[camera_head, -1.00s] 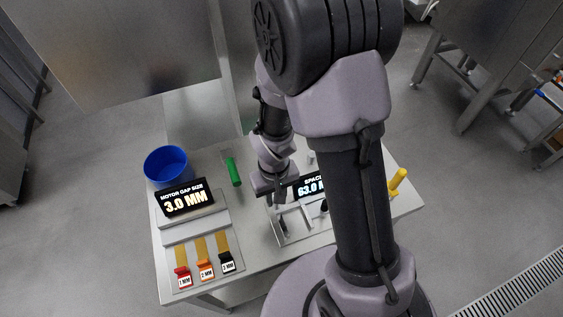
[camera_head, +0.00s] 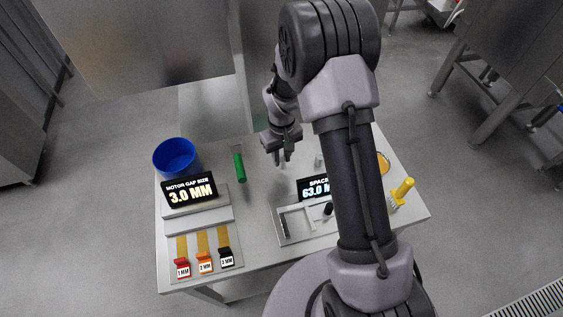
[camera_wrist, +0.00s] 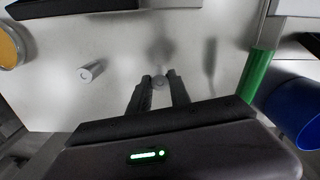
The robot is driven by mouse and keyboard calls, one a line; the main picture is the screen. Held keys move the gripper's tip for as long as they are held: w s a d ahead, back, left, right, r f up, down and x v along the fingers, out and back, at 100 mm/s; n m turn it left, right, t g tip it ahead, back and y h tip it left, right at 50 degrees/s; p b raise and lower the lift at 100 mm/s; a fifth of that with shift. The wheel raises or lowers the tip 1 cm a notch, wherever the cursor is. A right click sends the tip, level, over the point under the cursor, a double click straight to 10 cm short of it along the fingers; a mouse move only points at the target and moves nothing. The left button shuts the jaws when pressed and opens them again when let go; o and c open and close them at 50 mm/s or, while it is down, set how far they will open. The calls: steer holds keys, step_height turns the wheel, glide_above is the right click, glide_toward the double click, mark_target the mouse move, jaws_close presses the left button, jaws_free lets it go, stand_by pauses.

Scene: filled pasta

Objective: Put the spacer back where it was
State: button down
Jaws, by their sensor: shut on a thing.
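My gripper (camera_head: 282,161) hangs over the back middle of the table, behind the right display. In the wrist view its fingertips (camera_wrist: 159,78) are closed on a small grey round spacer (camera_wrist: 159,84); its shadow shows on the table ahead of the fingers. A second small grey cylinder (camera_wrist: 90,71) stands apart on the table to the left in the wrist view; it also shows beside the arm in the head view (camera_head: 318,161). The spacer display (camera_head: 313,188) reads 63.0, partly hidden by my arm. The measuring tray (camera_head: 283,233) lies in front of it.
A green-handled tool (camera_head: 240,168) and a blue bin (camera_head: 176,157) are left of my gripper. The motor gap display (camera_head: 189,191) reads 3.0 MM, above red, orange and black gauges (camera_head: 205,263). A yellow-handled brush (camera_head: 401,193) lies at right.

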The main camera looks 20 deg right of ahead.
mark_target(282, 159)
step_height(282, 159, down, 3)
steer(key=shift+f+b, duration=0.1)
steer(key=shift+b, duration=0.25)
steer(key=c, duration=1.6)
jaws_free()
steer(key=shift+f, duration=0.1)
steer(key=o, duration=0.4)
steer(key=shift+r, duration=0.2)
